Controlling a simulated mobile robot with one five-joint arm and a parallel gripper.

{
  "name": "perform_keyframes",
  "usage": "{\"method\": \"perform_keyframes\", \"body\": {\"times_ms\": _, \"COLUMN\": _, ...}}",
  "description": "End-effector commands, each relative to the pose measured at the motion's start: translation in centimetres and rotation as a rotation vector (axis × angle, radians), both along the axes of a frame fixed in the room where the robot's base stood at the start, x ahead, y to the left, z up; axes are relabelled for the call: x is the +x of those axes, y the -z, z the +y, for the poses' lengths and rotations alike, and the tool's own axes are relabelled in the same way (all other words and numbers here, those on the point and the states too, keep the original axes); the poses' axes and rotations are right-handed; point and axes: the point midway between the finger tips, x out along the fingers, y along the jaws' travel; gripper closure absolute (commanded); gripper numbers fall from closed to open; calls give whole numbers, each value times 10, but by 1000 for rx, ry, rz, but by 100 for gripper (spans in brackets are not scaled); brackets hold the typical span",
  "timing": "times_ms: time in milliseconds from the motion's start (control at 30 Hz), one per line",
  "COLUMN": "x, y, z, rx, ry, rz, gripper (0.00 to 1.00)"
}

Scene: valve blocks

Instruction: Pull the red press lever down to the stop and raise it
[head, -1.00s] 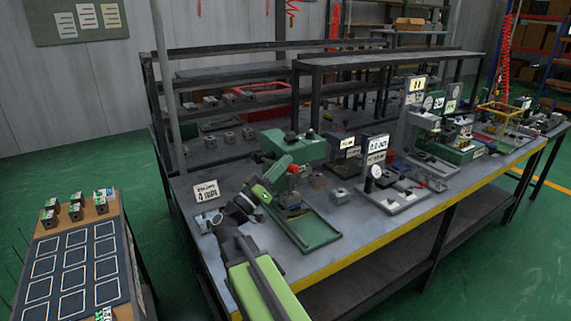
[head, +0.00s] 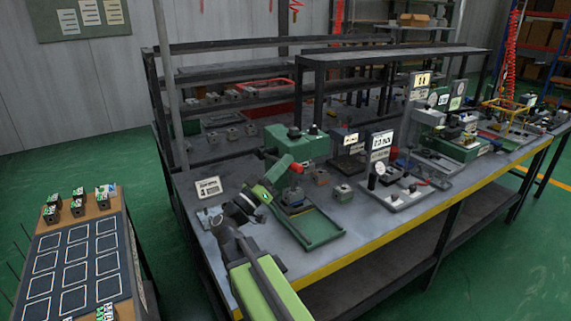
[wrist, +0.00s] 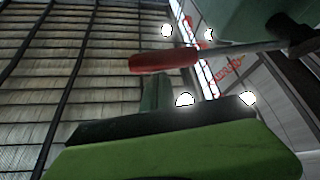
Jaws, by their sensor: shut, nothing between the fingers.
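The press (head: 308,148) is a green machine with black knobs on top and a green tray (head: 314,229) at its foot, on the near left of the bench. Its lever's red grip (head: 298,167) shows just right of my gripper (head: 284,164). In the wrist view the red grip (wrist: 163,60) lies nearly level on a grey rod (wrist: 240,48) that runs right to a dark hub. My gripper's shut, empty fingers (wrist: 156,92) point up just below the grip. I cannot tell whether they touch it.
Small metal blocks (head: 343,191) and a gauge fixture (head: 398,194) stand right of the press. A side table (head: 112,228) with several green-topped blocks is at the left.

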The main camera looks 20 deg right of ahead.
Motion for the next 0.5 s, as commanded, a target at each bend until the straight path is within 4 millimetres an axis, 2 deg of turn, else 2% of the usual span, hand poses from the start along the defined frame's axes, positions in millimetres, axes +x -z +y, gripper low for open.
{"method": "perform_keyframes", "body": {"times_ms": 33, "x": 1, "y": -16, "z": 2, "rx": -2, "ry": 0, "rz": -1, "gripper": 100}}
{"method": "perform_keyframes", "body": {"times_ms": 167, "x": 3, "y": -40, "z": 6, "rx": -5, "ry": 2, "rz": -2, "gripper": 100}}
{"method": "perform_keyframes", "body": {"times_ms": 233, "x": 1, "y": -21, "z": 18, "rx": -6, "ry": -1, "rz": -2, "gripper": 100}}
{"method": "perform_keyframes", "body": {"times_ms": 500, "x": -11, "y": 9, "z": 68, "rx": -7, "ry": 0, "rz": -3, "gripper": 100}}
